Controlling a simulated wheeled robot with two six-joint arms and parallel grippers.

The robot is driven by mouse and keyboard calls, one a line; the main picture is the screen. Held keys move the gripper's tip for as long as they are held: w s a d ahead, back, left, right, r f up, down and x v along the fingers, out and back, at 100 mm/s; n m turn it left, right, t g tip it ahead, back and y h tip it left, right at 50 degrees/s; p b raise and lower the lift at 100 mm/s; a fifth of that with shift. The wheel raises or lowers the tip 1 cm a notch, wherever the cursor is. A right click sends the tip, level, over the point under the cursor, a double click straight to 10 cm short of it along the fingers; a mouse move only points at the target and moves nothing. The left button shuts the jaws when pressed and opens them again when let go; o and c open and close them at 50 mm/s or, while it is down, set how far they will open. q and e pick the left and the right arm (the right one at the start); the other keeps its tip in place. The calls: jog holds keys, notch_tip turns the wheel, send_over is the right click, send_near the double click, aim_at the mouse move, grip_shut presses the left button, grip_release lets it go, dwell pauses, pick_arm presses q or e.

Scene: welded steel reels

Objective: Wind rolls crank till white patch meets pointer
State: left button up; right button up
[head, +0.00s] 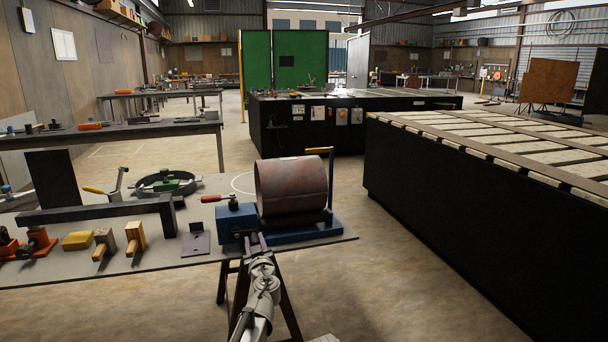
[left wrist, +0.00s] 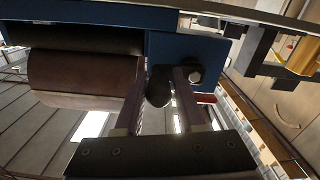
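The plate rolls stand at the right end of the near bench, with a blue frame (head: 236,222) and a rusty brown cylinder (head: 291,188) on dark rolls. My left gripper (head: 256,239) reaches the front of the blue end housing. In the left wrist view, the gripper's two fingers (left wrist: 160,95) stand apart on either side of a dark rounded handle (left wrist: 158,84), which looks like the crank's grip. Whether the fingers touch it is unclear. The brown cylinder also shows in that view (left wrist: 78,72). I cannot make out the white patch or the pointer. My right gripper is not in view.
The near bench (head: 190,262) holds a dark steel bar (head: 95,212), a yellow block (head: 78,240), wooden-handled tools and a round ring fixture (head: 165,183). A large dark slatted table (head: 470,200) stands to the right; floor lies between.

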pick_arm(q)
jog(key=o, duration=0.3)
jog(key=shift+o, duration=0.2)
jog(key=shift+s, duration=0.1)
jog(key=v, duration=0.7)
dwell(0.4)
jog(key=shift+r, duration=0.1)
